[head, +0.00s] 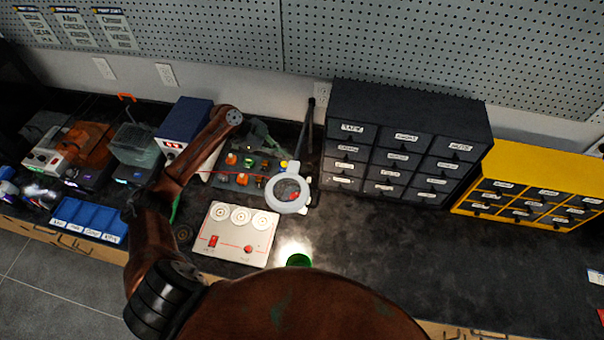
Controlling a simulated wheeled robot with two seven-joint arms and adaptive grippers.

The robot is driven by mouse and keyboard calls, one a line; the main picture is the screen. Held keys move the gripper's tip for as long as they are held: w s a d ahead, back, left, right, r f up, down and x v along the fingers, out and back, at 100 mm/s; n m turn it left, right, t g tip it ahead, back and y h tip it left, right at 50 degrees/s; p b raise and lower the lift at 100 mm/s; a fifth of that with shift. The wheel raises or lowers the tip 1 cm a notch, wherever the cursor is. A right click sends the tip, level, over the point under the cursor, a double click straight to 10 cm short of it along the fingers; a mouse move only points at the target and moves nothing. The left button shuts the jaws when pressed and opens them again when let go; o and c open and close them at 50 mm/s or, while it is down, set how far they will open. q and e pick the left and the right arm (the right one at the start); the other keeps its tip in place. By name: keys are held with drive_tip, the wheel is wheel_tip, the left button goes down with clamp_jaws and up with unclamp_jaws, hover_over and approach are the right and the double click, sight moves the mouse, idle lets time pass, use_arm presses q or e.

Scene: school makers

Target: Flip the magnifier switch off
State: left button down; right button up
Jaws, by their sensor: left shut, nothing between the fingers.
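The magnifier is a white ring lamp (287,202) on an arm, left of the dark drawer cabinet. A bright spot of light lies on the bench just below the ring. I cannot make out its switch clearly. A white panel (235,234) with several round dials, a red rocker switch (212,242) and a red knob lies left of the ring. My left arm comes in from the lower left and folds over the bench. My right gripper is not in view.
The dark drawer cabinet (405,115) and a yellow drawer cabinet (535,165) stand at the back right. Blue bins (88,217), a blue box (184,122) and several devices crowd the left. A green round item (299,260) sits near the light spot. The bench right of it is clear.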

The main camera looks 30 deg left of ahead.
use_arm(q)
hover_over(309, 179)
drive_tip(key=a, duration=0.2)
drive_tip(key=f, duration=0.7)
drive_tip(key=shift+s+d, duration=0.25)
drive_tip(key=shift+s, duration=0.05)
wheel_tip(309, 179, down, 3)
drive_tip(key=shift+w+r, duration=0.15)
drive_tip(key=shift+r, duration=0.05)
drive_tip(key=shift+w+f, duration=0.1)
drive_tip(key=shift+f, duration=0.65)
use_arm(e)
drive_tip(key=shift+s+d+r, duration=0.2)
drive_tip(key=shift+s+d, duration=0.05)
use_arm(q)
drive_tip(key=shift+a, duration=0.1)
